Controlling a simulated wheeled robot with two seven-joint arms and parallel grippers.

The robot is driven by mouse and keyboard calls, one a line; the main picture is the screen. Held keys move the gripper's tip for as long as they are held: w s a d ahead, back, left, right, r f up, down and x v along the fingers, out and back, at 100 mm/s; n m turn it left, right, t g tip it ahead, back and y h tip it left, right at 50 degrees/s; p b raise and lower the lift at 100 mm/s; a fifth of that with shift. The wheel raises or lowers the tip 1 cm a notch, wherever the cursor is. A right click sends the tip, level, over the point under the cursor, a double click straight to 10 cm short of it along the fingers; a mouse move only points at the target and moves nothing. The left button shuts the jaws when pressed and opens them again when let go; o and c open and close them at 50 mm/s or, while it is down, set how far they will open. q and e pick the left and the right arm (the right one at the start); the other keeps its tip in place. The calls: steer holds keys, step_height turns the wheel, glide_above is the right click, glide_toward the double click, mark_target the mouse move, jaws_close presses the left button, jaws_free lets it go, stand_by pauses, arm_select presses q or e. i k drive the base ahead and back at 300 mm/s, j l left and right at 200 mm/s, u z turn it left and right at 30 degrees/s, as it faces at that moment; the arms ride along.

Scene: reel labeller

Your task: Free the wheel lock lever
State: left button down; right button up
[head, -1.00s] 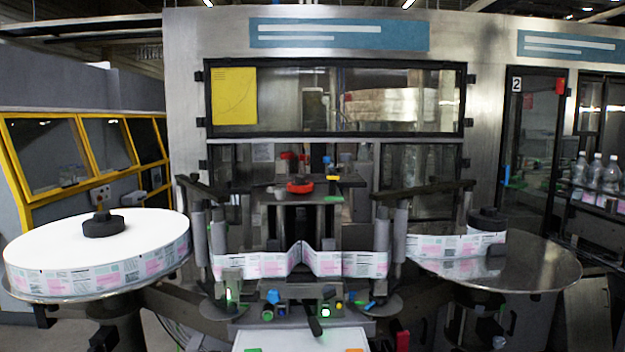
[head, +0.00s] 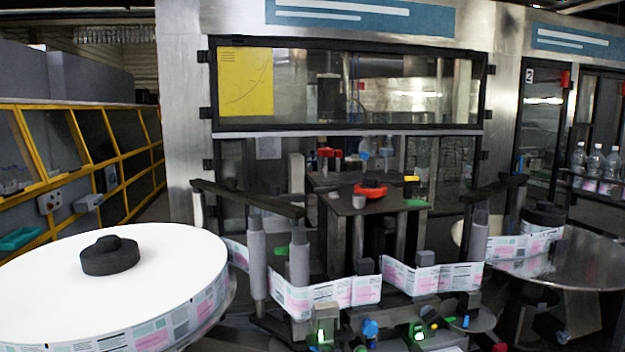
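The reel labeller (head: 360,125) fills the view, with label web (head: 425,277) running across its front. I cannot tell which part is the wheel lock lever. Low at the front centre are small coloured knobs and levers, including a green knob (head: 416,331) and a blue knob (head: 370,328). A red knob (head: 370,190) sits on the dark plate (head: 362,204) above the web. A large white label reel (head: 125,268) with a black hub (head: 109,256) lies at the left. Neither of my grippers is in view.
A round metal table (head: 585,262) with a smaller reel (head: 528,245) and black hub (head: 544,213) stands at the right. Dark roller arms (head: 250,199) stick out on both sides. A yellow-framed grey cabinet (head: 75,165) stands far left. Bottles (head: 595,160) stand far right.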

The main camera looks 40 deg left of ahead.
mark_target(333, 190)
steer(key=k+j, duration=0.1)
steer(key=j, duration=0.3)
steer(key=k+j, duration=0.15)
steer(key=j, duration=0.25)
steer(key=k+j, duration=0.1)
steer(key=j, duration=0.3)
steer(key=k+j+z, duration=0.1)
steer(key=j, duration=0.3)
steer(key=k+j, duration=0.15)
steer(key=j, duration=0.25)
steer(key=k+j, duration=0.15)
steer(key=j, duration=0.25)
steer(key=k+j, duration=0.15)
steer(key=j, duration=0.25)
steer(key=k+j+z, duration=0.1)
steer(key=j, duration=0.3)
